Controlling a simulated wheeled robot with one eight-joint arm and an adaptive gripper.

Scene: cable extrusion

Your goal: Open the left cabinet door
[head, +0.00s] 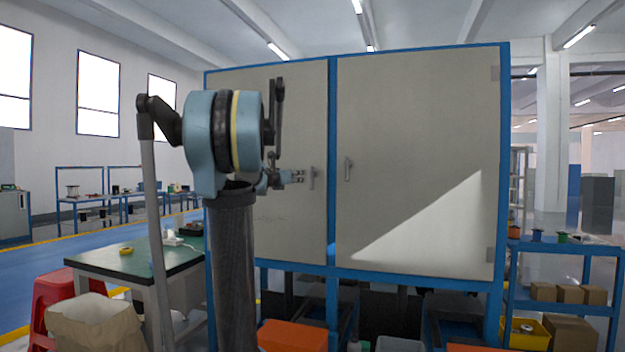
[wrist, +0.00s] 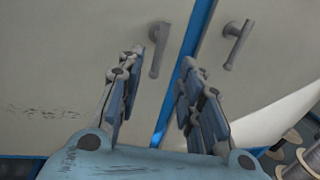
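The left cabinet door (head: 300,110) is a beige panel in a blue frame and looks shut. Its grey upright handle (head: 312,179) is near the door's right edge. My gripper (head: 299,177) is just left of this handle in the head view. In the wrist view, my gripper (wrist: 161,62) has its two fingers spread apart with nothing between their pads. The left door handle (wrist: 159,48) shows between and beyond the fingertips, nearer the left finger. I cannot tell whether a fingertip touches it. My arm hides part of the left door in the head view.
The right cabinet door (head: 420,130) is shut, with its own handle (head: 348,169) near the middle post. A green-topped table (head: 125,256) and red stool (head: 55,290) stand left. An orange bin (head: 292,336) is below. A blue shelf (head: 570,247) stands right.

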